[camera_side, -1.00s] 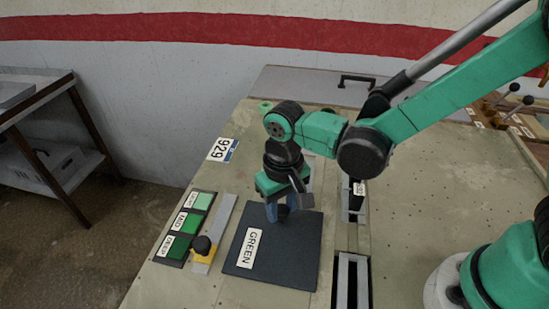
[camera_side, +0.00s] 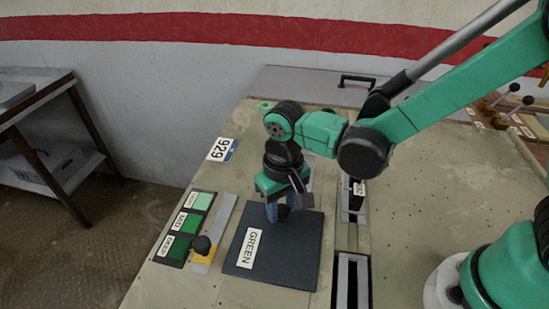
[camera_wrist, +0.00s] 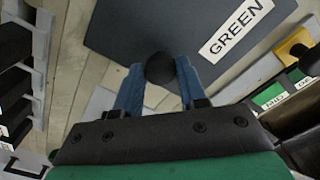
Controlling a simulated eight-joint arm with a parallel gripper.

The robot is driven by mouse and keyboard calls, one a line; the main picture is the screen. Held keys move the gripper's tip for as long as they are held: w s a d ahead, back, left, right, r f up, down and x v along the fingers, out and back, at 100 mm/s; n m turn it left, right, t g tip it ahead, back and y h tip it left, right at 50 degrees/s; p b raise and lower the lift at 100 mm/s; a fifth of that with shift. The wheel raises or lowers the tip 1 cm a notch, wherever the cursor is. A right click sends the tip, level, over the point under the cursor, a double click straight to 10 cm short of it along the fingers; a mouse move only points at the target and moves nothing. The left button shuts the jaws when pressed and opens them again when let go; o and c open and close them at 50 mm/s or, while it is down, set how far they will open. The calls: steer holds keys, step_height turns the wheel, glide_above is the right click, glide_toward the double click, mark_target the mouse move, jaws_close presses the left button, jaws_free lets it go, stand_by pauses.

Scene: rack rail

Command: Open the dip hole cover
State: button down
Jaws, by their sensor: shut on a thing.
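A dark flat plate with a white GREEN label (camera_side: 290,262) lies on the worktop; it also shows in the wrist view (camera_wrist: 125,25). No part is lettered as the dip hole cover, and I cannot tell for sure that this plate is it. My gripper (camera_side: 277,211) points down at the plate's far edge. In the wrist view, the blue fingers of my gripper (camera_wrist: 160,82) are shut on a round black knob (camera_wrist: 160,68), one finger on each side. The knob stands at the plate's edge; how it is fixed there is hidden.
Left of the plate are a grey strip with a black knob on a yellow block (camera_side: 203,248) and several green-labelled squares (camera_side: 186,222). Slotted rails (camera_side: 351,280) run along its right. A grey panel with a black handle (camera_side: 357,79) lies behind.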

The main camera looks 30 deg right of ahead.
stand_by(0.5)
steer(key=s+a, duration=0.8)
steer(key=shift+s+a, duration=0.2)
steer(key=shift+a, duration=0.1)
steer(key=shift+c, duration=2.4)
jaws_free()
steer(key=shift+r, duration=2.8)
steer(key=shift+d, duration=0.1)
